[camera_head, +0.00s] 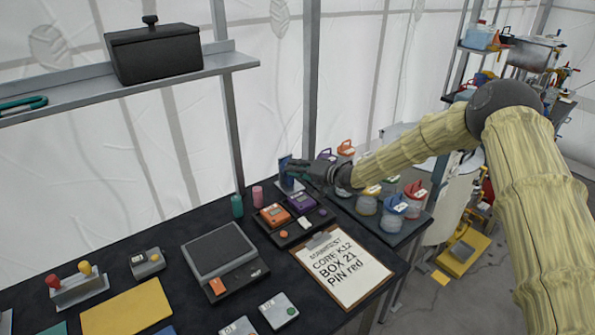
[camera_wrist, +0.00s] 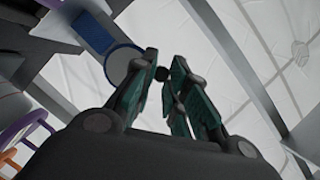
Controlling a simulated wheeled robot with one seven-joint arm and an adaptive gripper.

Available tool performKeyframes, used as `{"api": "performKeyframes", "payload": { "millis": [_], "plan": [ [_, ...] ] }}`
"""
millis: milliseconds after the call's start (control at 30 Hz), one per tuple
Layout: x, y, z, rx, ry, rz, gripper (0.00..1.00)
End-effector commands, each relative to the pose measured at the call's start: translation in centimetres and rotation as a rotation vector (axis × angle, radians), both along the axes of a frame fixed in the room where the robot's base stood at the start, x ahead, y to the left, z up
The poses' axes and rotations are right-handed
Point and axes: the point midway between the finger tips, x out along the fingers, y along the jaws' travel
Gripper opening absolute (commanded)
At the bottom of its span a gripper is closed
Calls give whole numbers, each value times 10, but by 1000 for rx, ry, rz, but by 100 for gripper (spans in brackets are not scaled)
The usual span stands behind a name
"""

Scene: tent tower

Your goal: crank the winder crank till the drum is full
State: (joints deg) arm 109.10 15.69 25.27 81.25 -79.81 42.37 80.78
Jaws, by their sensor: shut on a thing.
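The winder shows as a blue upright block (camera_head: 284,178) at the back of the black table. In the wrist view its blue body (camera_wrist: 94,36) and a pale round disc with a blue rim (camera_wrist: 121,64) show at upper left. My gripper (camera_head: 291,167) reaches in from the right to the winder; its green fingers (camera_wrist: 168,76) close around a small dark knob, the winder crank's handle (camera_wrist: 161,73). The gripper hides much of the winder in the head view. I cannot tell how full the drum is.
A clipboard (camera_head: 345,270) lies in front. Orange (camera_head: 273,215) and purple (camera_head: 302,202) devices stand just before the winder. Lidded jars (camera_head: 391,206) stand under my arm at right. A teal bottle (camera_head: 237,206) and pink cylinder (camera_head: 257,196) stand left of the winder.

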Motion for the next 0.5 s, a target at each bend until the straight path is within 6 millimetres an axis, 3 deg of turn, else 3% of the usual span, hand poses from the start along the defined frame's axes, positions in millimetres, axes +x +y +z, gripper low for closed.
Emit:
{"api": "performKeyframes", "payload": {
  "millis": [500],
  "plan": [
    [0, -2, -2, 56, 45, 0, 0]
  ]
}}
